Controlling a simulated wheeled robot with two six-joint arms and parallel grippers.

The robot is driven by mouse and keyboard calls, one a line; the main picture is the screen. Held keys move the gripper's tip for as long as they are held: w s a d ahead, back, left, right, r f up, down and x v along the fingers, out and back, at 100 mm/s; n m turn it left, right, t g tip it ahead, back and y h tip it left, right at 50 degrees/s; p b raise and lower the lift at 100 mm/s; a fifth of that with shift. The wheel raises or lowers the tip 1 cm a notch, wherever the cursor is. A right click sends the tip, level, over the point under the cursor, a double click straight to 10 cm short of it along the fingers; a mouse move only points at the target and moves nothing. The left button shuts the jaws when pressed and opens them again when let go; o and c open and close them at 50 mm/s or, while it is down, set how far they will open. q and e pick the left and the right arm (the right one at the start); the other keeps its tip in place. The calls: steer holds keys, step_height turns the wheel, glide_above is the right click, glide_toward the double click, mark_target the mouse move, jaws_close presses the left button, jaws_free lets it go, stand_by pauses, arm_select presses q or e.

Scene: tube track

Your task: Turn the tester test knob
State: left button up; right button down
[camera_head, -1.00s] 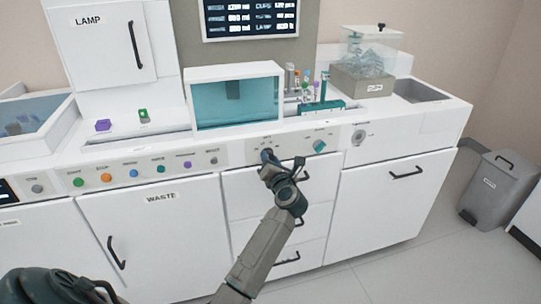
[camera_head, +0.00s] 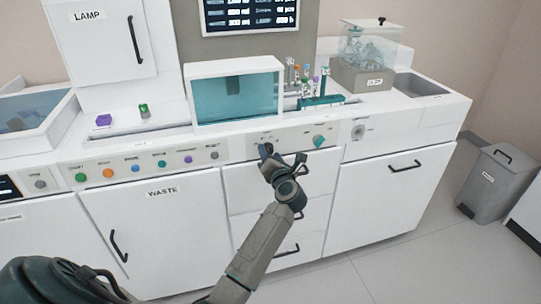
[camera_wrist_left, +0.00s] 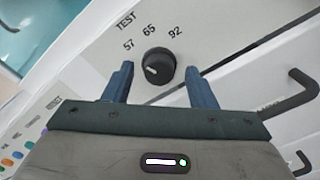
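The test knob (camera_wrist_left: 158,62) is a round black knob with a pale mark at its lower left. The label TEST and the numbers 57, 65 and 92 stand around its upper side. My left gripper (camera_wrist_left: 160,70) is open, with one blue finger on each side of the knob in the left wrist view. I cannot tell whether the fingertips touch it. In the head view my left gripper (camera_head: 282,157) is at the panel below the teal-windowed box, and it largely hides the knob. My right gripper is not in view.
A teal knob (camera_head: 319,141) and a round grey dial (camera_head: 358,131) sit to the right on the same panel. Several coloured buttons (camera_head: 108,173) line the panel to the left. Black drawer handles (camera_wrist_left: 290,92) stick out below the panel. A grey bin (camera_head: 497,182) stands at right.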

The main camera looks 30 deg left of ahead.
arm_select(q)
steer(key=v, duration=1)
steer(key=shift+s+d+b, duration=0.2)
steer(key=shift+d+b, duration=0.1)
steer(key=shift+b, duration=0.1)
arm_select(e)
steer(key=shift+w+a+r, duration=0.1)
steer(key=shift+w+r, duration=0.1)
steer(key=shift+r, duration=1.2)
